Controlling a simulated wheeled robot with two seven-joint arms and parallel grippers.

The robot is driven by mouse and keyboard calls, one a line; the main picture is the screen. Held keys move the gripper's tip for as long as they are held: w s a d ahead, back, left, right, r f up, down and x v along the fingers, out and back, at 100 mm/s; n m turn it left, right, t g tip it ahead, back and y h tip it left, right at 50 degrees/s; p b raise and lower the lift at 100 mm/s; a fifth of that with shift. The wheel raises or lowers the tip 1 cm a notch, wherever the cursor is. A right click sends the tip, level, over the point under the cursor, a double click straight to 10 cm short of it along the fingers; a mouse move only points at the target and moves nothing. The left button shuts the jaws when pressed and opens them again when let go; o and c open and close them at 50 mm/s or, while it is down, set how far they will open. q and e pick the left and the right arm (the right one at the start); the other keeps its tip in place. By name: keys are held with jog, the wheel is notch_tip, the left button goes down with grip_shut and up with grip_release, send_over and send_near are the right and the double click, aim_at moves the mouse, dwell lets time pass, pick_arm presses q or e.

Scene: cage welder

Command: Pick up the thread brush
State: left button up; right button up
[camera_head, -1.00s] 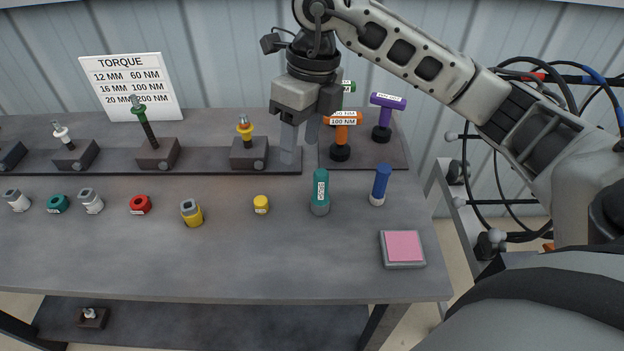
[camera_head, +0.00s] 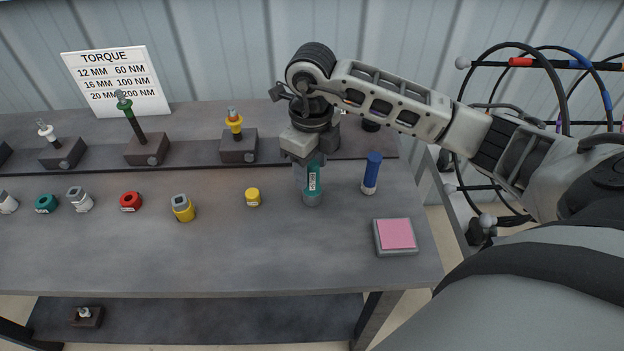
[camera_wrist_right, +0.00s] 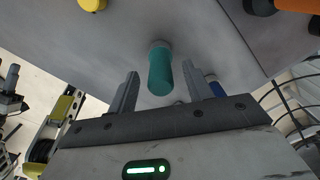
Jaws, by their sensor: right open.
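A teal cylinder (camera_head: 312,190) with a white label and a grey base stands upright on the workbench (camera_head: 270,250); its label is too small to read. It also shows in the right wrist view (camera_wrist_right: 160,75). A blue cylinder (camera_head: 372,172) with a white lower end stands to its right. I cannot tell for certain from the labels which is the thread brush. My right gripper (camera_head: 311,168) points down over the teal cylinder, partly hiding its top. In the wrist view its open fingers (camera_wrist_right: 160,70) lie either side of the teal cylinder, with gaps. My left gripper is out of view.
A pink pad in a grey tray (camera_head: 396,235) lies at the front right. A small yellow cap (camera_head: 253,198), a yellow socket (camera_head: 183,208) and a red ring (camera_head: 131,202) stand to the left. Dark blocks with upright studs (camera_head: 239,148) line the back. A torque sign (camera_head: 118,82) stands behind.

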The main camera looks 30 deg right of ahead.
aim_at(312, 177)
notch_tip(312, 177, down, 3)
jog(key=shift+s+d+r, duration=0.1)
jog(key=shift+r, duration=0.1)
jog(key=shift+f, duration=0.45)
jog(key=shift+c, duration=0.3)
grip_shut()
jog(key=shift+r, duration=0.15)
